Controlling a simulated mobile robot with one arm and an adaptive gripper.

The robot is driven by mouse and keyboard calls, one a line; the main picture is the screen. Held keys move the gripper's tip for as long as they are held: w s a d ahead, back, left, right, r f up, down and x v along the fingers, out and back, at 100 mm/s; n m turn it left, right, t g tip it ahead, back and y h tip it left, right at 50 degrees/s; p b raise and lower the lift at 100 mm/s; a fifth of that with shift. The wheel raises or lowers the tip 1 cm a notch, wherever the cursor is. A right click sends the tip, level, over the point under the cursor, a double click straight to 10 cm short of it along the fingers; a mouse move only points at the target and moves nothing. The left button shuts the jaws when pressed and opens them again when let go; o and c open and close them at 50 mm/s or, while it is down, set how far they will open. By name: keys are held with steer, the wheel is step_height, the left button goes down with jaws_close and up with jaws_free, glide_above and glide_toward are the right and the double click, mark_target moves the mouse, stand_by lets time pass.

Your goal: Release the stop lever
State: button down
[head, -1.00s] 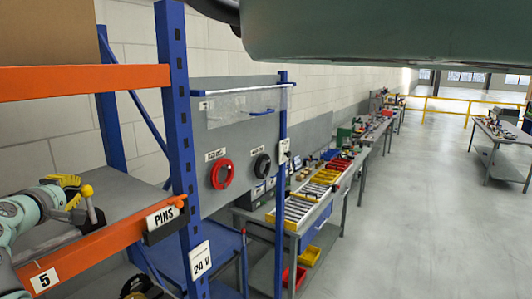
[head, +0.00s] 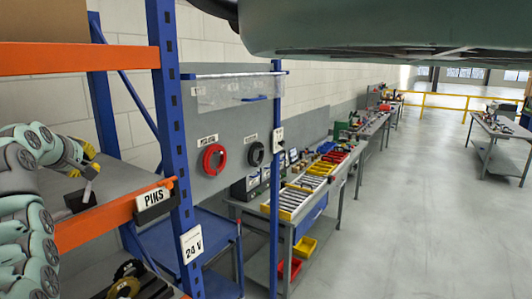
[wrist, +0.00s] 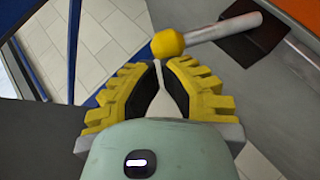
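The stop lever (wrist: 227,27) is a pale metal rod with a yellow ball knob (wrist: 168,43), rising from a dark slotted base (wrist: 258,35). My gripper (wrist: 161,64) has yellow ribbed fingers with black pads. Its fingertips are drawn together with nothing seen between them, just short of the knob; whether they touch it I cannot tell. In the head view, my gripper (head: 91,160) is over the lever's rod (head: 87,191) on the shelf at the left. The knob is hidden there by the fingers.
An orange shelf beam (head: 100,222) with a PINS label (head: 154,197) runs in front of the lever, beside a blue post (head: 172,120). A higher orange beam (head: 80,59) crosses above.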

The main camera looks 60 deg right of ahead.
steer(key=d+b, duration=0.1)
steer(key=d+f+y+b, duration=0.1)
steer(key=b, duration=0.1)
steer(key=d+m+y+b, duration=0.1)
steer(key=shift+f+g, duration=0.25)
steer(key=shift+g, duration=0.05)
steer(key=d+b, duration=0.1)
steer(key=b, duration=0.1)
steer(key=d+f+b, duration=0.1)
steer(key=b, duration=0.1)
steer(key=shift+w+b, duration=0.1)
steer(key=shift+b, duration=0.25)
steer(key=s+a+r+b, duration=0.2)
steer(key=r, duration=0.3)
steer(key=s+a+r+b, duration=0.2)
steer(key=s+a+r, duration=0.1)
steer(key=r, duration=0.3)
steer(key=shift+s, duration=0.2)
stand_by(0.3)
